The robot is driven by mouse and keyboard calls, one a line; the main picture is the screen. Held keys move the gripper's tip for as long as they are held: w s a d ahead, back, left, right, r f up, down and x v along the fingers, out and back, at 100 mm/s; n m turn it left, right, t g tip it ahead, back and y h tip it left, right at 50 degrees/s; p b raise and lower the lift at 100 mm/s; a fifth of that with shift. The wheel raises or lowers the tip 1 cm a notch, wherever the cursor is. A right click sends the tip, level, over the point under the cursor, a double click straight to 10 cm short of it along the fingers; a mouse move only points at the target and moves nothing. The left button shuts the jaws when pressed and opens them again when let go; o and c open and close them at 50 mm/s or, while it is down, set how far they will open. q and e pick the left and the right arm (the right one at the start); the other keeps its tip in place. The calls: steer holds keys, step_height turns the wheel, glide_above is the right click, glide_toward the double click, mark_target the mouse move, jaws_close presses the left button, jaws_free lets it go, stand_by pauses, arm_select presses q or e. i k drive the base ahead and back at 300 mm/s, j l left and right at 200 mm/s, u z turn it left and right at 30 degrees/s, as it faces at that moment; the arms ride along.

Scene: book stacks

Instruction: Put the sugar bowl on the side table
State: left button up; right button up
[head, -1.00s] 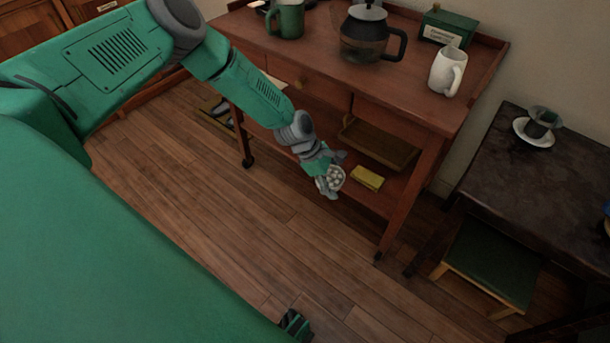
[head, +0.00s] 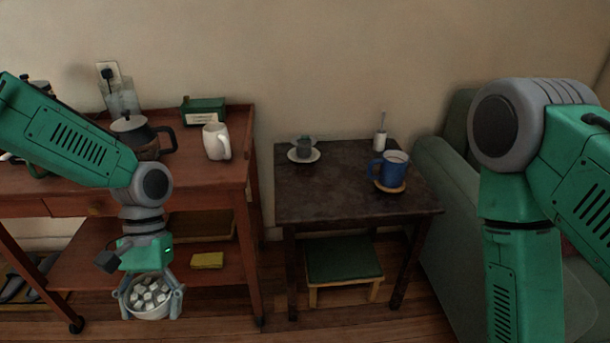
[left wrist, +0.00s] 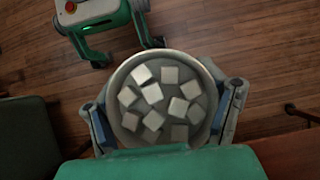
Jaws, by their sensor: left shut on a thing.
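The sugar bowl (head: 151,303) is round and pale, filled with white sugar cubes. My left gripper (head: 150,294) is shut on it, with one finger on each side, and holds it upright in front of the red-brown cart. In the left wrist view the bowl (left wrist: 165,98) sits between the fingers, cubes facing the camera. The side table (head: 335,205) is dark and stands right of the cart. It bears a small grey-green cup on a saucer (head: 304,155), a blue mug (head: 393,167) on a wooden coaster and a white pot (head: 380,140). My right gripper is out of view.
The cart (head: 245,150) carries a coffee pot (head: 140,135), a white mug (head: 216,141) and a green box (head: 204,110). A green-topped stool (head: 343,261) stands under the side table. A green armchair (head: 445,190) is at its right. The table's front and middle are clear.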

mark_target(326, 189)
steer(key=z, duration=0.4)
steer(key=i+z, duration=0.15)
steer(key=z, duration=0.2)
steer(key=j+z, duration=0.1)
steer(key=z, duration=0.3)
steer(key=i+j+z, duration=0.1)
steer(key=z, duration=0.3)
steer(key=i+j, duration=0.2)
steer(key=j, duration=0.15)
steer(key=i+j, duration=0.15)
steer(key=j, duration=0.15)
steer(key=i+j, duration=0.2)
steer(key=j, duration=0.15)
